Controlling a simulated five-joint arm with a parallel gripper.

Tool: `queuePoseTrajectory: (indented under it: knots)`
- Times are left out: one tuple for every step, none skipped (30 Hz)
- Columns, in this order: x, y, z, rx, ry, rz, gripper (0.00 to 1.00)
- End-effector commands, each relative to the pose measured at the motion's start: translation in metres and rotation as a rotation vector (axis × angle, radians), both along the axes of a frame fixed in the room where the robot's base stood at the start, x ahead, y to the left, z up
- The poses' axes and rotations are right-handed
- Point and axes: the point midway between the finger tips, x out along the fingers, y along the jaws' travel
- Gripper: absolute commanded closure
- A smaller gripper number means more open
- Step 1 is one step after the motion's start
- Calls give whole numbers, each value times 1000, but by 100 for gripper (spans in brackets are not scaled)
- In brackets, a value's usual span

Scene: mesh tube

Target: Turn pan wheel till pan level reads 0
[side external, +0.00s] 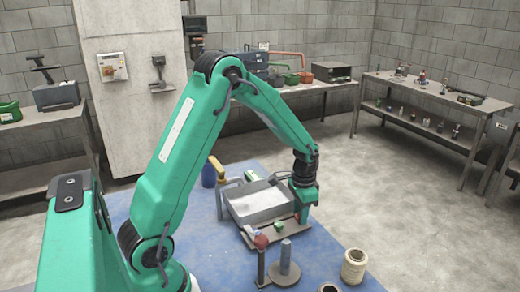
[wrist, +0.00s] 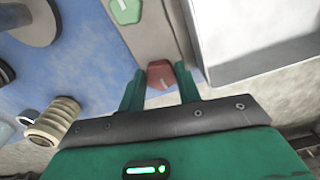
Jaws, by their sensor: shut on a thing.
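A grey framed device with a pale, shallow pan (side external: 258,203) stands on the blue mat. On its front ledge are a red faceted wheel (wrist: 160,74) with a pale mark and a green faceted wheel (wrist: 125,10) with a white line; the green one also shows in the side view (side external: 279,226). I cannot tell which is the pan wheel. My gripper (wrist: 160,88) is shut on the red wheel, one finger on each side. In the side view my gripper (side external: 298,212) reaches down at the pan's right front corner. No level reading is legible.
A cream spool (side external: 354,266) is near the mat's front right. Benches line the walls.

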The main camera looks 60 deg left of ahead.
Motion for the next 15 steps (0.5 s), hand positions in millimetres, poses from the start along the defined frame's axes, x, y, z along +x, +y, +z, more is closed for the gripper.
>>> queuePoseTrajectory:
  knots:
    - [0,0,1,0,0,24,89]
    - [0,0,1,0,0,41,89]
    - [0,-1,1,0,0,65,89]
    - [0,-1,1,0,0,86,89]
    - [0,-1,1,0,0,106,89]
    - [0,-1,1,0,0,136,89]
    - [0,-1,1,0,0,160,89]
    - [0,-1,1,0,0,185,89]
    - [0,-1,1,0,0,219,89]
    - [0,-1,1,0,0,246,89]
    - [0,-1,1,0,0,274,89]
    - [0,-1,1,0,0,311,89]
    - [0,-2,1,0,0,339,89]
    - [0,-2,1,0,0,368,89]
    - [0,-2,1,0,0,405,89]
